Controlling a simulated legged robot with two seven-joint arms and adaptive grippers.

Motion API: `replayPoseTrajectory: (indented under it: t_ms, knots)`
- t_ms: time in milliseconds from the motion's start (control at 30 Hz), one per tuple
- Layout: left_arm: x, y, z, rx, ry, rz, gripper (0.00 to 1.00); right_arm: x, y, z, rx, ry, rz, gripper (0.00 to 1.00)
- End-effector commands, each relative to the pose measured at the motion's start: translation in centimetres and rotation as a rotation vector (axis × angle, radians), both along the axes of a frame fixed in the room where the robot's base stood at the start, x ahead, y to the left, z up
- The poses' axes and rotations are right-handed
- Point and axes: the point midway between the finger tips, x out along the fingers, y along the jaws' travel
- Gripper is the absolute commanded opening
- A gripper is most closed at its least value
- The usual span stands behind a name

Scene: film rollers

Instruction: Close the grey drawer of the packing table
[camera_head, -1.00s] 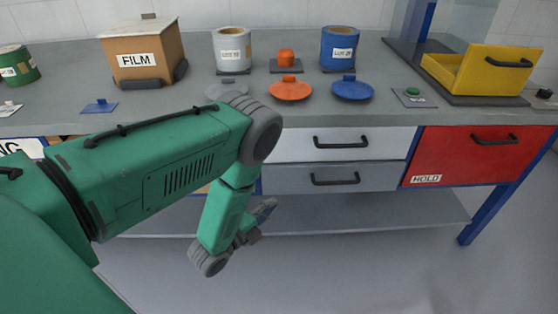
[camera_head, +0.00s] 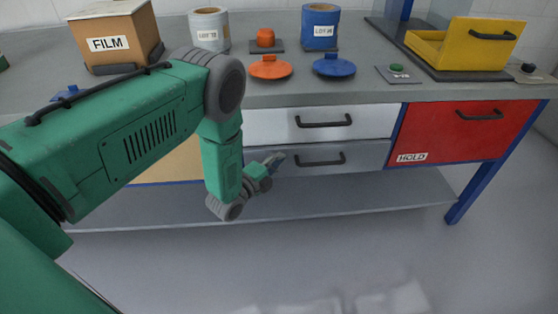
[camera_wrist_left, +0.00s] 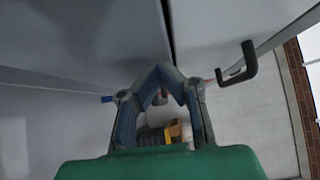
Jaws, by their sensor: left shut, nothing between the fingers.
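The grey drawer (camera_head: 359,154) is the lower of two stacked drawers under the packing table's top (camera_head: 290,97), with a dark bar handle (camera_head: 320,161). How far it stands out is hard to tell from the head view. My left gripper (camera_head: 276,160) is shut and empty. In the head view its fingertips overlap the left part of the grey front, left of the handle; contact cannot be told. In the left wrist view the fingers (camera_wrist_left: 158,72) meet at their tips, and a dark handle (camera_wrist_left: 240,65) shows to their right. My right gripper is not in view.
A white drawer (camera_head: 270,126) is above the grey one, and a red HOLD drawer (camera_head: 455,135) is at right. A low shelf (camera_head: 330,193) runs beneath. The tabletop carries a FILM box (camera_head: 130,40), tins, lids and a yellow tray (camera_head: 470,45). Floor in front is clear.

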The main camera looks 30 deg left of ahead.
Motion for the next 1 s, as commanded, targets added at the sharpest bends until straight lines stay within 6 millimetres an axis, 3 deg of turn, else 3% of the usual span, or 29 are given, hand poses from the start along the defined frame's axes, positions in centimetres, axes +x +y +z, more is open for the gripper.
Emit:
replayPoseTrajectory:
  t_ms: [433,667,1000]
  knots:
    - [0.5,0.4,0.0,0.001,0.0,-0.001,0.0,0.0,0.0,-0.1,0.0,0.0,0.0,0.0]
    - [2.4,1.7,-0.1,0.001,-0.001,0.001,0.0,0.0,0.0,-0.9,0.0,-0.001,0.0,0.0]
    - [2.6,1.9,0.1,0.001,-0.004,0.006,0.0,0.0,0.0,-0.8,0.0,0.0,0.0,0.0]
